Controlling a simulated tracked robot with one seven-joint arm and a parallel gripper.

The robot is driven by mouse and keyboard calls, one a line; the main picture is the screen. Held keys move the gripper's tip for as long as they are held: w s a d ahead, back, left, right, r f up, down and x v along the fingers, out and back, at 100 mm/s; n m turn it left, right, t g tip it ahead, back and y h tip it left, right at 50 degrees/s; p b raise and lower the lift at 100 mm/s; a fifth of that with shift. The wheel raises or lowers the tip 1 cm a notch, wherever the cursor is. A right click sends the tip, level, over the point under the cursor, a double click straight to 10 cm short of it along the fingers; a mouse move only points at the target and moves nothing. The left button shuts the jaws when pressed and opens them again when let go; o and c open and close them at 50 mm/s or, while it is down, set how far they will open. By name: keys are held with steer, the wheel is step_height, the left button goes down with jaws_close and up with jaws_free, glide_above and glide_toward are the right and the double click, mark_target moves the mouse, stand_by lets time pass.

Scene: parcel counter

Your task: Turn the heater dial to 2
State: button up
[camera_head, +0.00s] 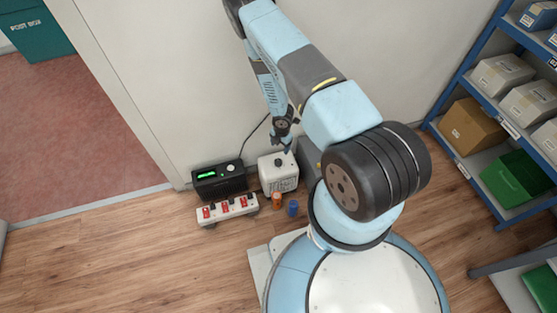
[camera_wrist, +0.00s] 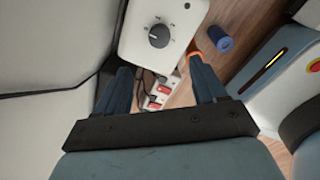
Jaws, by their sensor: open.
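The heater is a white box (camera_head: 278,177) on the floor by the wall, and it also shows in the wrist view (camera_wrist: 136,56). Its dial, a round dark knob (camera_wrist: 159,36) with a light pointer line, sits on the top face in the wrist view. Marks ring the dial, but the numbers are too small to read. My gripper (camera_head: 286,146) is above the heater in the head view. In the wrist view my gripper (camera_wrist: 161,76) is open and empty, its two fingers apart, with the dial beyond the tips and not between them.
A black box (camera_head: 219,182) with a green display stands left of the heater. A white power strip (camera_head: 229,209) with red switches lies in front. An orange object (camera_head: 277,201) and a blue cylinder (camera_head: 292,208) stand close by. A blue shelf (camera_head: 472,184) is at right.

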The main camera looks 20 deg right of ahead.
mark_target(278, 161)
steer(key=f, duration=1.3)
steer(key=shift+w+a+f, duration=0.15)
steer(key=shift+w+a, duration=0.2)
steer(key=shift+c, duration=0.3)
steer(key=c, duration=1)
